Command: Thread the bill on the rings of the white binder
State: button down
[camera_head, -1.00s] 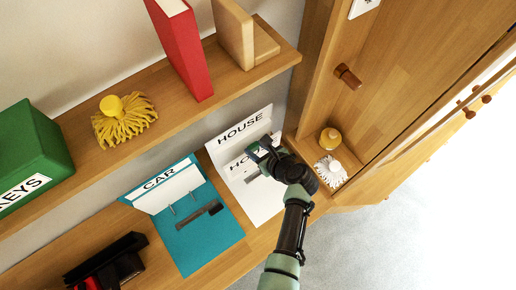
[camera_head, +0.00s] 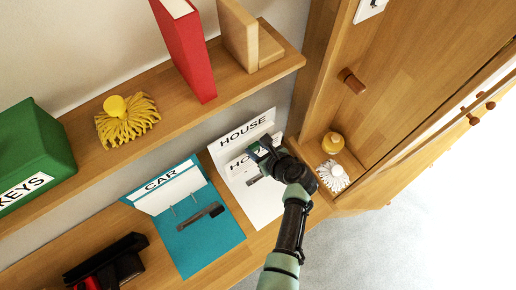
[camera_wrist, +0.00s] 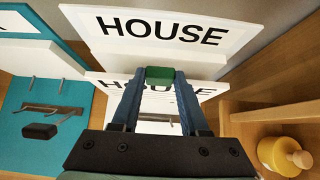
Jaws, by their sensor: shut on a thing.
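The white binder (camera_head: 262,207) lies open on the lower wooden top, its raised cover (camera_head: 246,129) marked HOUSE; the cover also shows in the wrist view (camera_wrist: 165,33). My gripper (camera_head: 261,151) is over the binder, shut on the bill (camera_head: 238,166), a white sheet also marked HOUSE. In the wrist view the fingertips (camera_wrist: 160,76) meet at the bill's upper edge and cover the middle of its lettering; the bill (camera_wrist: 105,84) stands in front of the cover. My gripper hides most of the binder's rings, so I cannot tell whether the bill touches them.
A teal binder (camera_head: 213,245) with a CAR sheet, rings and a dark bar lies open to the left. A black and red object (camera_head: 105,265) lies further left. The upper shelf overhangs behind. A cubby with a yellow bottle (camera_head: 333,142) and white brush (camera_head: 333,176) borders the right.

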jog(key=shift+w+a, duration=0.75)
jog(key=shift+w, duration=0.35)
dwell(0.7)
jog(key=shift+c, duration=1.7)
grip_release()
jog(key=shift+o, duration=0.2)
jog(key=o, duration=0.3)
notch_tip(320, 180, up, 8)
jog(key=p, duration=0.8)
jog(key=shift+r, duration=0.1)
